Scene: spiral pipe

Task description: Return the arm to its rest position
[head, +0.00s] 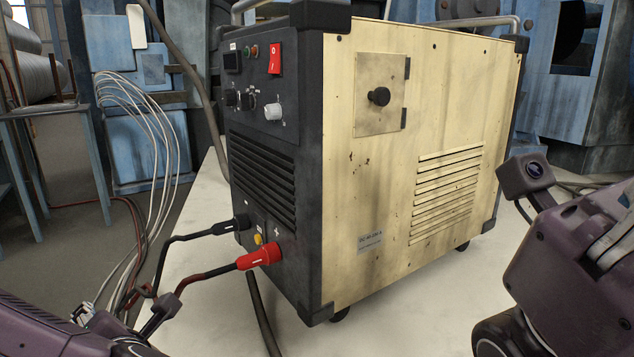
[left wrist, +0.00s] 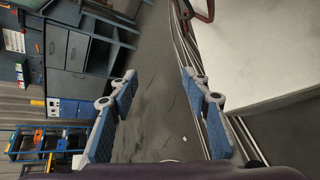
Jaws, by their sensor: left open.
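In the left wrist view my left gripper (left wrist: 160,92) is open, with its two blue-padded fingers spread apart and nothing between them. Grey floor shows beyond the gap. In the head view part of my left arm comes in at the lower left corner; its fingers are not seen there. My right arm shows at the right edge of the head view, with its fingers out of view.
A welding machine (head: 410,170) stands on a white table (head: 420,315); red (head: 262,257) and black (head: 232,226) plugs sit in its front. Cables hang at the left, close to my left arm. In the left wrist view cabinets (left wrist: 75,60) stand left and a white surface (left wrist: 265,50) lies right.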

